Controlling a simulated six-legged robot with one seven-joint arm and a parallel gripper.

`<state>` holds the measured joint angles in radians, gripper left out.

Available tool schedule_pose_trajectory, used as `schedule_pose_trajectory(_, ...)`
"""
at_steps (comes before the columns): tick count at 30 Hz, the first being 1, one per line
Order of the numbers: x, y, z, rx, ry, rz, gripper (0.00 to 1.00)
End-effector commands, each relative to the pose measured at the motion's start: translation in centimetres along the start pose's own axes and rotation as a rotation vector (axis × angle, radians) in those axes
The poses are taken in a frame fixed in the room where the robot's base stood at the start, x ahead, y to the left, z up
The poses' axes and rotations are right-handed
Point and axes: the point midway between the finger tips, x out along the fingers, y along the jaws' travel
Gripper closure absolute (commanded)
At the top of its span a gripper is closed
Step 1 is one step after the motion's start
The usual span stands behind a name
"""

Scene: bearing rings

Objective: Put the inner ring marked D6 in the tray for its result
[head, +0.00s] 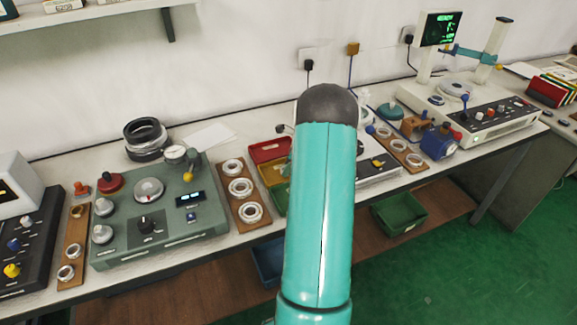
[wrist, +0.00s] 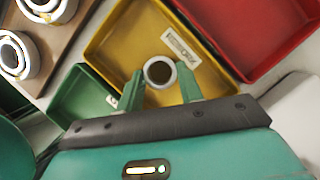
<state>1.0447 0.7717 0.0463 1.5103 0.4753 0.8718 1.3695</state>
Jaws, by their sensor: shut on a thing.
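My gripper (wrist: 160,76) shows in the wrist view with its two teal fingers on either side of a small metal ring (wrist: 160,86), shut on it. Its mark cannot be read. The ring is over the yellow tray (wrist: 110,42), whose label appears to read REWORK. The red tray (wrist: 258,72) is to the right and the green tray (wrist: 66,103) to the left. In the head view the red tray (head: 268,151), yellow tray (head: 268,172) and green tray (head: 278,199) stand in a row, partly hidden by my arm. My gripper and the ring are hidden there.
A wooden board with several rings (head: 254,213) lies left of the trays, beside a green gauge (head: 160,240). Another ring board (head: 411,160) and a white instrument (head: 485,125) stand to the right. A green bin (head: 400,213) sits on the lower shelf.

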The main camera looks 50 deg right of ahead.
Motion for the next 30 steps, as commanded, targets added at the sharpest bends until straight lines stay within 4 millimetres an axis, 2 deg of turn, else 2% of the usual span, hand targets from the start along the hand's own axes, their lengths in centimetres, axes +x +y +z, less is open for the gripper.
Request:
schedule_pose_trajectory(4, 0.3, 0.0, -0.1, 0.001, 0.000, 0.001, 0.87)
schedule_pose_trajectory(5, 0.3, 0.0, -0.1, 0.001, 0.000, 0.001, 0.62)
schedule_pose_trajectory(8, 0.3, 0.0, -0.1, 0.001, 0.000, 0.001, 0.42)
schedule_pose_trajectory(16, 0.2, 0.0, -0.1, 0.001, 0.000, 0.001, 0.42)
schedule_pose_trajectory(20, -0.4, 0.0, 0.0, 0.000, 0.000, -0.001, 0.42)
schedule_pose_trajectory(23, -1.8, 0.0, 0.1, 0.000, 0.000, -0.001, 0.42)
schedule_pose_trajectory(30, -6.9, 0.0, 0.1, 0.000, -0.001, -0.002, 0.42)
